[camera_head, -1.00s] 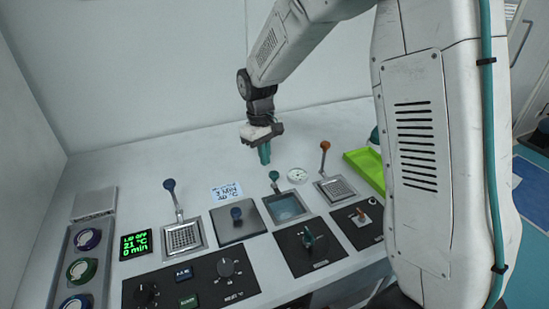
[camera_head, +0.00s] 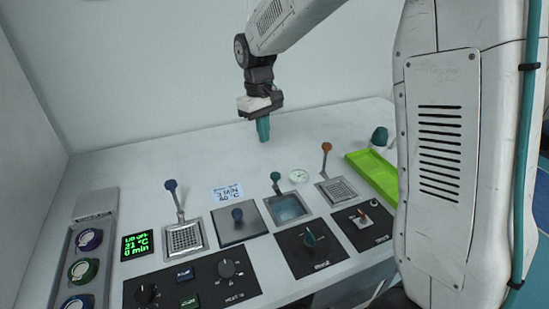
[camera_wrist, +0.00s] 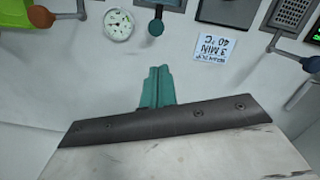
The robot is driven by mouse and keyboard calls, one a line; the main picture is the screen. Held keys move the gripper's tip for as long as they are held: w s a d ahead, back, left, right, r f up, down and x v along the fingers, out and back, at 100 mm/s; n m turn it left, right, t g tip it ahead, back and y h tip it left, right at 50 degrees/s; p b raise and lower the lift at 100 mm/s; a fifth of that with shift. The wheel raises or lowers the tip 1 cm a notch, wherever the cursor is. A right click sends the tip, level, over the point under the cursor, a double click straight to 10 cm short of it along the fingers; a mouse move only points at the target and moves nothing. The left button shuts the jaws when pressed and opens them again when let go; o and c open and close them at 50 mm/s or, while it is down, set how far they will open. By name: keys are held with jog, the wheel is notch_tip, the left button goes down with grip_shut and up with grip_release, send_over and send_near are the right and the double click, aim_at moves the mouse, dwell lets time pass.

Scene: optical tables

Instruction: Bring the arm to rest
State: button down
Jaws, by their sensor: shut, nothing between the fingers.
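My gripper (camera_head: 263,130) hangs at the end of my white arm, above the bare back part of the white worktop (camera_head: 330,128). Its teal fingers are closed together and hold nothing. In the wrist view the closed fingers (camera_wrist: 158,88) point toward the row of levers, apart from all of them. The fingers look clear of the worktop, though the exact height is hard to tell.
Levers with blue (camera_head: 170,185), green (camera_head: 275,176) and orange (camera_head: 326,147) knobs rise in front of my gripper. A note (camera_head: 228,193), a round gauge (camera_head: 299,176), a green tray (camera_head: 374,178) and a lit display (camera_head: 137,245) are nearby.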

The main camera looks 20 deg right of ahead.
jog(key=s+d+r+m+t, duration=0.1)
jog(key=s+d+r+m, duration=0.1)
jog(key=s, duration=1.4)
jog(key=s+d+r+m+t, duration=0.1)
jog(key=s+r, duration=0.4)
jog(key=s, duration=1.2)
jog(key=shift+d+m+t, duration=0.3)
jog(key=shift+d+m, duration=0.35)
jog(key=shift+m, duration=0.05)
